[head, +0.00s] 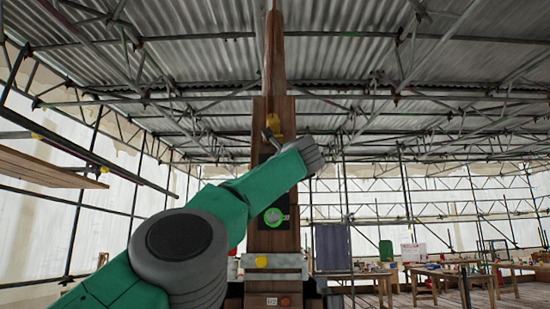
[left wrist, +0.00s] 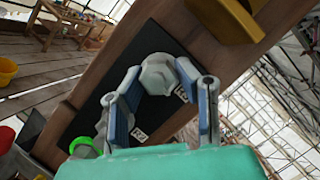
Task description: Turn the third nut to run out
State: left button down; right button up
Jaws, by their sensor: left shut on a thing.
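In the left wrist view, a grey hex nut (left wrist: 158,72) sits on a black plate (left wrist: 140,38) fixed to the wooden post. My left gripper (left wrist: 161,80) has its two blue-grey fingers on either side of this nut and is shut on it. Another grey piece is partly hidden behind the left finger, near a bright green ring (left wrist: 84,147). Small white printed labels lie on the plate. In the head view, the green ring (head: 273,217) shows low on the post (head: 275,241). My forearm covers the plate's middle there. My right gripper is not in view.
A yellow bracket (left wrist: 222,18) sits on the post close to the gripped nut. A yellow knob (head: 262,262) is on the grey crosspiece below. Scaffold poles and a plank (head: 45,168) stand left. Workbenches (head: 450,275) stand far right.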

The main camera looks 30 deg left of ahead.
pick_arm(q)
jog(key=shift+r+n+p, duration=0.15)
jog(key=shift+n+p, duration=0.35)
jog(key=shift+n, duration=0.3)
jog(key=c, duration=1.2)
grip_release()
jog(key=shift+w, duration=0.25)
jog(key=shift+g, duration=0.3)
jog(key=shift+d, duration=0.15)
